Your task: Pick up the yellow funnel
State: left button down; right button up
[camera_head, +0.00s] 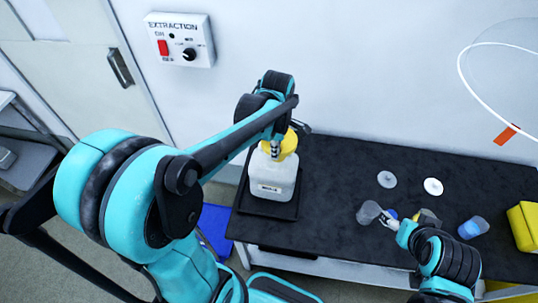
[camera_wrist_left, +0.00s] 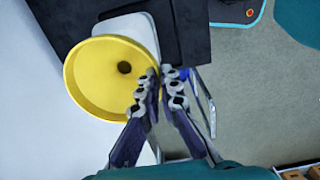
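The yellow funnel (camera_head: 288,142) is at the top of a white jug (camera_head: 272,176) on the bench's left end. In the left wrist view the funnel (camera_wrist_left: 105,85) shows its wide bowl and dark centre hole. My left gripper (camera_head: 277,152) is at the funnel. In the left wrist view its fingertips (camera_wrist_left: 163,75) are close together at the rim's right side, one over the rim and one just outside. I cannot tell whether they press on it. My right gripper (camera_head: 388,221) is low over the bench, beside a grey cup-like piece (camera_head: 368,212); its fingers are too small to judge.
The jug stands in a black tray (camera_head: 262,208). Two discs (camera_head: 387,179), a blue-grey cup (camera_head: 473,228) and a yellow box (camera_head: 525,226) are on the right part of the black bench (camera_head: 335,170). A switch box labelled EXTRACTION (camera_head: 180,40) is on the wall behind.

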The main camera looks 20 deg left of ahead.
pick_arm(q)
jog(key=w+d+r+p, duration=0.2)
jog(key=d+r+p, duration=0.1)
jog(key=d+r, duration=0.5)
jog(key=shift+w+d+r, duration=0.35)
jog(key=shift+d+r, duration=0.05)
jog(key=shift+d, duration=0.3)
pick_arm(e)
notch_tip(320, 180, up, 3)
jog(key=shift+r, duration=0.15)
pick_arm(q)
jog(key=shift+f, duration=0.1)
